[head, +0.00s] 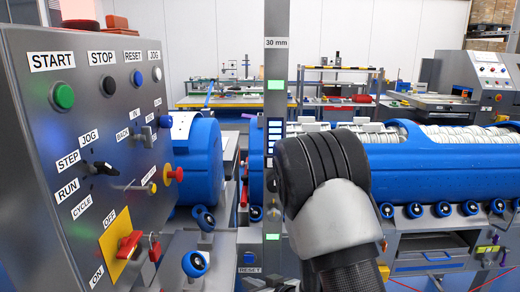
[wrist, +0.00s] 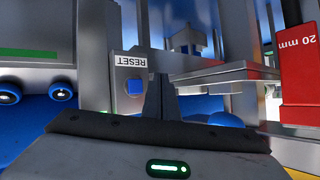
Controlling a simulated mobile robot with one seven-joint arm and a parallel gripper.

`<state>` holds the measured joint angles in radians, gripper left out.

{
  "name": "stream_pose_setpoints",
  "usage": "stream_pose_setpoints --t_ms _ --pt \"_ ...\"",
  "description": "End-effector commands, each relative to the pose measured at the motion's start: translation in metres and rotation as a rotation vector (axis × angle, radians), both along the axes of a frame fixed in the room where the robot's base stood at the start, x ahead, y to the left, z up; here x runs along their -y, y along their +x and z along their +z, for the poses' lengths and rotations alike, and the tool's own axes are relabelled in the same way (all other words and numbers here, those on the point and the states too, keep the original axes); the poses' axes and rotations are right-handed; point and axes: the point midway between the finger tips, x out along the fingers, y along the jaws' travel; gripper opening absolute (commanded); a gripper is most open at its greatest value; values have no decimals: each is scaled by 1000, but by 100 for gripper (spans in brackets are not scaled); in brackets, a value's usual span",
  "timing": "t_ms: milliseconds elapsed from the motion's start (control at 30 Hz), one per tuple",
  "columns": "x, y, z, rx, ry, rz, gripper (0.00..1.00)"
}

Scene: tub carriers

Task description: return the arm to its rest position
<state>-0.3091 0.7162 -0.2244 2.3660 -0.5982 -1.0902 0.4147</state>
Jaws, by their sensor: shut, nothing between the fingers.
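My gripper (wrist: 160,88) shows in the wrist view as dark fingers standing together above the wide palm, with nothing between them. Its fingertips are in front of grey machine parts, just right of a blue button (wrist: 135,87) under a label reading RESET, which appears upside down. I cannot tell whether they touch anything. In the head view my black and white arm (head: 335,215) rises at the middle right, and it hides the gripper.
A control panel (head: 110,220) with buttons and switches stands close at the left. A grey post (head: 276,60) marked 30 mm stands just left of my arm. A long blue machine (head: 450,165) runs behind to the right. A red 20 mm block (wrist: 297,75) is at the wrist view's right.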

Motion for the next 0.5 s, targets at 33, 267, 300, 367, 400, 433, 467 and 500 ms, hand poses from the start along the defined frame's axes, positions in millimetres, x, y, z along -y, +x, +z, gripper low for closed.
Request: stream_pose_setpoints --t_ms 33,267,300,367,400,433,467,500 --pt "1 2 3 3 -4 -5 0" --pt "45 24 62 9 -128 -140 0" --pt "59 25 78 1 -161 -180 0" --pt "80 22 102 -20 -206 -238 0" --pt "93 17 117 -38 -232 -276 0" --pt "103 12 129 -52 -250 -302 0" --pt "112 6 139 -70 -266 -327 0" --pt "124 -4 154 -93 -284 -359 0"
